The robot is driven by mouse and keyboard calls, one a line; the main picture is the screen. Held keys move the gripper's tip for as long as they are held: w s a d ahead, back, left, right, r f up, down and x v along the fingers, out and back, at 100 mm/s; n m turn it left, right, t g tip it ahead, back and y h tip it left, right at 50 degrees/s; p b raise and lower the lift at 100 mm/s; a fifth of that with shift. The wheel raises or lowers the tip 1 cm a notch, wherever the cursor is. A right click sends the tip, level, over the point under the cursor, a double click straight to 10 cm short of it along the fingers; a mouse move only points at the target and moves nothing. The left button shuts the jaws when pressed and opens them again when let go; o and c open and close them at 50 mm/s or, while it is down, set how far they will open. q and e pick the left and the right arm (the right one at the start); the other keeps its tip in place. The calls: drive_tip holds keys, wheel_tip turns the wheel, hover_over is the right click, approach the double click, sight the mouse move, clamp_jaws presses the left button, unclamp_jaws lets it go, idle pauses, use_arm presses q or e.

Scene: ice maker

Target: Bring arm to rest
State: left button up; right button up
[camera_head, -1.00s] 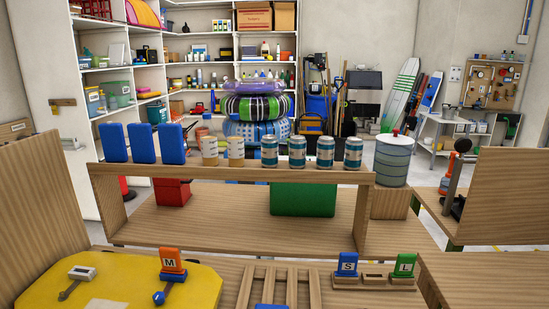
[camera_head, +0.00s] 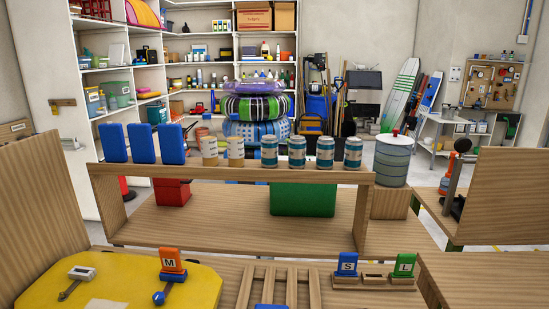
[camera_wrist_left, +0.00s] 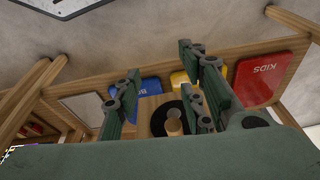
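My left gripper (camera_wrist_left: 165,92) shows only in the left wrist view. Its green, jointed fingers stand apart with a gap between them, and I see nothing held in it. Behind the fingers are a wooden frame with a blue panel (camera_wrist_left: 148,86), a yellow panel (camera_wrist_left: 180,78) and a red panel (camera_wrist_left: 262,76), and a round black ring (camera_wrist_left: 168,118) partly hidden by a finger. Neither gripper shows in the head view, and my right gripper is in no view.
A wooden shelf (camera_head: 230,175) carries blue blocks (camera_head: 143,144) and several cans (camera_head: 297,151). In front are a yellow board (camera_head: 120,285) with an orange M tag (camera_head: 171,260), a slatted rack (camera_head: 278,285), and a blue S tag (camera_head: 347,264) beside a green L tag (camera_head: 405,264).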

use_arm(q)
drive_tip(key=s+f+g, duration=0.1)
drive_tip(key=s+f, duration=0.2)
drive_tip(key=f, duration=0.5)
drive_tip(key=s+f, duration=0.3)
drive_tip(key=f, duration=0.4)
drive_tip(key=s+a+f, duration=0.3)
drive_tip(key=s+f, duration=0.7)
drive_tip(key=s, duration=0.3)
drive_tip(key=shift+s+a+g, duration=0.2)
drive_tip(key=shift+s+g, duration=0.2)
drive_tip(key=shift+f, duration=0.1)
idle(2.6)
